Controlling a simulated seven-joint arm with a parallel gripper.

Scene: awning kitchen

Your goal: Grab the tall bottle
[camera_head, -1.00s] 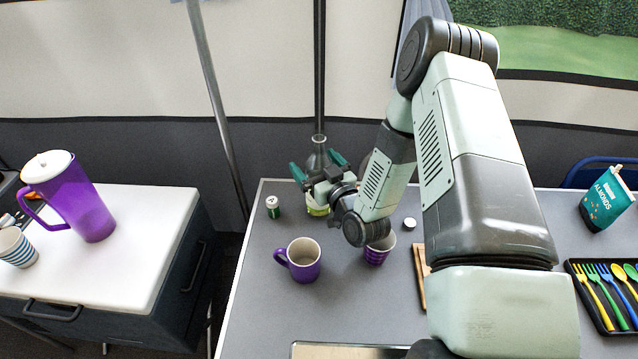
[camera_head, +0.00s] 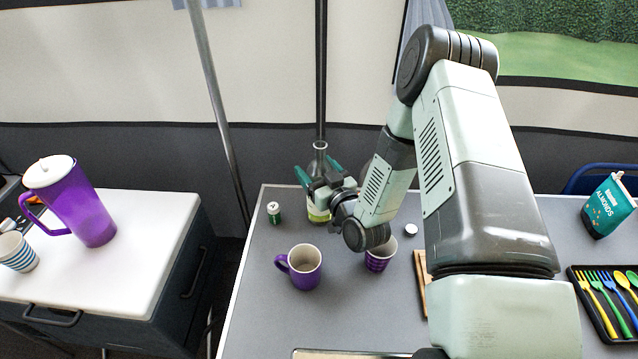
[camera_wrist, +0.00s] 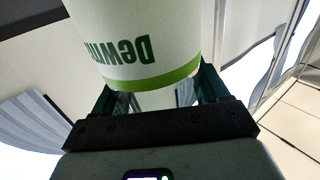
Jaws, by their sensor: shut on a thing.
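The tall bottle (camera_head: 318,213) is clear with a narrow neck and a pale, green-edged label. It stands upright near the far left part of the grey table, partly hidden by my gripper. My gripper (camera_head: 318,178) is around the bottle's upper body and shut on it. In the wrist view the bottle (camera_wrist: 140,40) fills the top middle, its label lettering upside down. The gripper (camera_wrist: 155,95) has one green finger on each side of it there. I cannot tell whether the bottle's base touches the table.
A small green can (camera_head: 274,213) stands left of the bottle. A purple mug (camera_head: 304,270) and a purple striped cup (camera_head: 380,256) stand nearer. A small white-topped item (camera_head: 411,230) is to the right. A purple pitcher (camera_head: 80,205) stands on the white-topped cabinet (camera_head: 140,235).

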